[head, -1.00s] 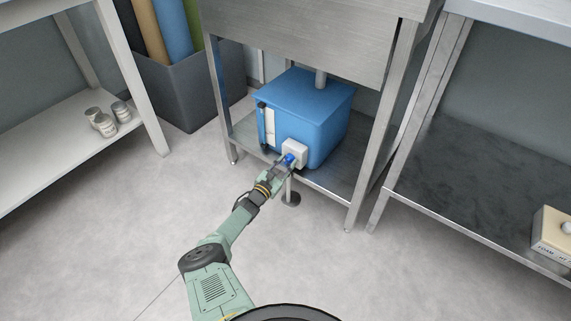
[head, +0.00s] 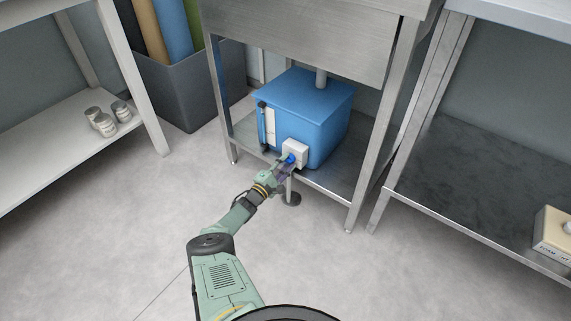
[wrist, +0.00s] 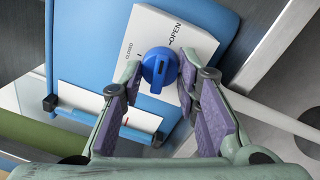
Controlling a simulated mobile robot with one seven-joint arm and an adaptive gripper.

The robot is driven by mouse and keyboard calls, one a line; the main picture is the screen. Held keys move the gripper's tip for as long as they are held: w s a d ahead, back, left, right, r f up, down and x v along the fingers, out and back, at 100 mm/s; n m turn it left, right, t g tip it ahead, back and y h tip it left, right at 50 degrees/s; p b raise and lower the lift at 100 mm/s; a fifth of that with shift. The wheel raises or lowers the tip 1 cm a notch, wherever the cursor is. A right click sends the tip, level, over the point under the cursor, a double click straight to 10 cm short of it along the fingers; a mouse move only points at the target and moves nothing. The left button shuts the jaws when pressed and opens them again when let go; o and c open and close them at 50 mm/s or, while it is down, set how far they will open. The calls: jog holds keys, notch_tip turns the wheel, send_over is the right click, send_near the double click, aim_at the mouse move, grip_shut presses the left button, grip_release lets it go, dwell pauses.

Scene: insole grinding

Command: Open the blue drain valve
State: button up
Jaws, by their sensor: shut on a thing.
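The blue drain valve (wrist: 159,68) is a round knob with a raised bar, mounted on a white plate (wrist: 196,38) marked OPEN and CLOSED. The plate is on the front of a blue tank (head: 308,108) on the lower shelf of the steel sink stand. My gripper (wrist: 160,78) is shut on the knob, one fingertip on each side of it. The knob's bar points toward the lower part of the wrist view, away from both words. In the head view the knob (head: 289,159) is partly hidden by my gripper.
The steel shelf (head: 325,185) and its legs surround the tank. A pipe (head: 321,77) enters the tank's top. A grey bin (head: 195,88) with rolls stands at the left. White jars (head: 104,124) sit on a left shelf.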

jog(key=shift+m, duration=1.1)
jog(key=shift+a, duration=0.1)
jog(key=o, duration=1.2)
jog(key=shift+c, duration=0.2)
jog(key=v, duration=1.1)
jog(key=shift+s+a, duration=0.3)
jog(key=shift+a, duration=0.05)
